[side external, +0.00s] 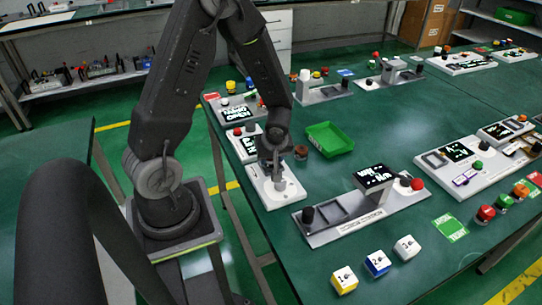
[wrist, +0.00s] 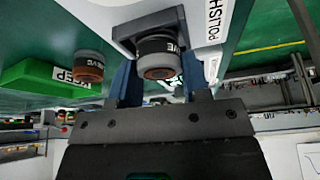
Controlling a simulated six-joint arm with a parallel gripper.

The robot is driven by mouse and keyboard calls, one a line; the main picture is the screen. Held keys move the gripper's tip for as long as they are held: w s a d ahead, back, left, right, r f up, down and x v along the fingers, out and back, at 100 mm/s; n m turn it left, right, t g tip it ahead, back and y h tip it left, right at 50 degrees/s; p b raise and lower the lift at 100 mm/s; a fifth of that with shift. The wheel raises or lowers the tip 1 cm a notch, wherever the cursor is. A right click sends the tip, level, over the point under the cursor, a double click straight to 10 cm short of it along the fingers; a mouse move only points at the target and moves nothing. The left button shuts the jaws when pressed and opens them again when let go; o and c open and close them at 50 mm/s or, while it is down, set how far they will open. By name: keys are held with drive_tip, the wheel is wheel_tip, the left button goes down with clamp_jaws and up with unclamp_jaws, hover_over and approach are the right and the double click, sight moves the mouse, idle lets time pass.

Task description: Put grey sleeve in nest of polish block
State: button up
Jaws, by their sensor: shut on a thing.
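My gripper (side external: 277,170) reaches down over the white polish block (side external: 290,190) in the side view. In the wrist view my gripper (wrist: 160,75) has its two blue fingers on either side of the grey sleeve (wrist: 157,52), shut on it. The sleeve is a short grey cylinder with a brownish end and dark lettering. It is right at the dark square nest (wrist: 126,30) on the polish block (wrist: 222,22), which carries a "POLISH" label. Whether the sleeve is fully seated in the nest I cannot tell. In the side view my fingers hide most of the sleeve.
A second, brown-ended cylinder (wrist: 88,66) stands beside the block, near a green tray (wrist: 40,76) labelled "KEEP". The side view shows that cylinder (side external: 301,152) and tray (side external: 330,140) close to my gripper. A long grey fixture (side external: 345,222) lies in front.

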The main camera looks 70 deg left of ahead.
drive_tip(key=shift+f, duration=0.1)
drive_tip(key=o, duration=1)
drive_tip(key=shift+o, duration=0.2)
drive_tip(key=w+v, duration=0.1)
drive_tip(key=v, duration=1.1)
drive_tip(key=s+d+r+m+t+h, duration=0.4)
drive_tip(key=s+d+r+m, duration=0.6)
drive_tip(key=d+r+m, duration=0.3)
drive_tip(key=r+m, duration=0.1)
drive_tip(key=m, duration=0.2)
drive_tip(key=shift+d+r+t+h, duration=0.25)
drive_tip(key=shift+r+t+h, duration=0.05)
drive_tip(key=shift+t, duration=0.1)
